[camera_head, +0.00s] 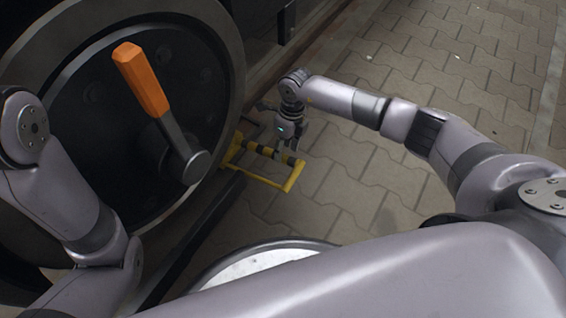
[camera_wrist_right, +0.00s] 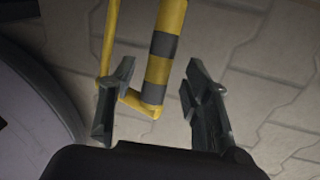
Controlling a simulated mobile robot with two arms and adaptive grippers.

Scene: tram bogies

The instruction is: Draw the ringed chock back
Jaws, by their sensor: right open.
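The chock (camera_head: 258,178) is a yellow frame with a bar ringed in black. It sits low beside the big dark wheel (camera_head: 85,110), near the paving. My right gripper (camera_head: 286,152) is at the ringed bar, pointing down. In the right wrist view the ringed bar (camera_wrist_right: 160,68) lies between the two open fingers (camera_wrist_right: 156,92), with gaps visible on both sides. A thinner yellow rod of the chock (camera_wrist_right: 109,40) passes near the left finger. My left arm shows at the left, but its gripper is out of sight.
An orange-handled lever (camera_head: 140,78) stands out from the wheel face. A dark rail (camera_head: 190,250) runs along below the wheel. Grey block paving (camera_head: 370,190) to the right of the chock is clear. A pale round-topped thing (camera_head: 262,262) stands at the bottom centre.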

